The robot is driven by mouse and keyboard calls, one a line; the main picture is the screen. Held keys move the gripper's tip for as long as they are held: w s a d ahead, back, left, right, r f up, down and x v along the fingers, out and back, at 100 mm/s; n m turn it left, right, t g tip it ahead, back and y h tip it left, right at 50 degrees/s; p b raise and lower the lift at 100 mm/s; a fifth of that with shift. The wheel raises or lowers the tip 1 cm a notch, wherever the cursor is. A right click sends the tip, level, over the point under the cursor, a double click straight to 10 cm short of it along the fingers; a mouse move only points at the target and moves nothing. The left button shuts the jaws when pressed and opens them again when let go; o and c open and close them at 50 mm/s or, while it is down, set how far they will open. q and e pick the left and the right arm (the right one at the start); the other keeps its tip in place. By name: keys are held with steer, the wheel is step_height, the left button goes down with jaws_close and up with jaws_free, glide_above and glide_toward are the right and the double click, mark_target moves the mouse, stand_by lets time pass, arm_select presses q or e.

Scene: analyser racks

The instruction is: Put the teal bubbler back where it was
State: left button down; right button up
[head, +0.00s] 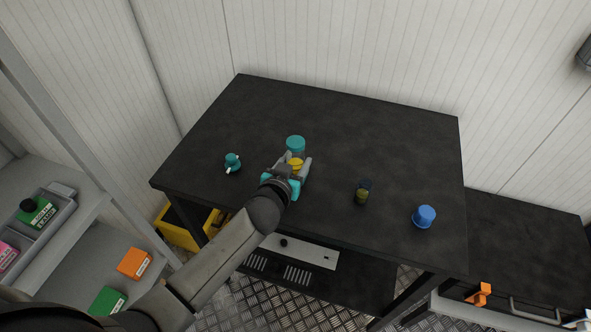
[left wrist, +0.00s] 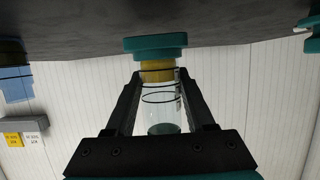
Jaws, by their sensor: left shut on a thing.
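The teal bubbler (head: 295,143) is a clear glass cylinder with a teal top, a yellow band and a teal base. My left gripper (head: 292,170) is shut around it over the left middle of the black table (head: 330,115). The left wrist view, which has the table at its top, shows the bubbler's glass (left wrist: 160,105) between the two fingers (left wrist: 158,105). Its yellow collar and wide teal flange lie toward the table. It looks roughly upright; I cannot tell whether it touches the table. My right gripper is not in view.
A small teal piece with a white tip (head: 232,161) stands left of the gripper. A dark olive jar (head: 362,192) and a blue capped piece (head: 425,217) stand to the right. The table's back is clear. Shelves with coloured boxes (head: 135,263) stand at left.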

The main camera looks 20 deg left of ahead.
arm_select(q)
steer(key=shift+f, duration=0.85)
steer(key=shift+f+b, duration=0.3)
steer(key=shift+b, duration=0.1)
steer(key=shift+c, duration=1.3)
jaws_free()
steer(key=shift+r, duration=0.15)
steer(key=shift+s+r+p, duration=0.1)
steer(key=shift+r+p, duration=0.05)
steer(key=shift+p, duration=0.2)
steer(key=p+v, duration=0.1)
steer(key=v, duration=1)
steer(key=shift+s+r+p, duration=0.1)
steer(key=shift+s+p, duration=0.25)
steer(key=shift+s, duration=0.05)
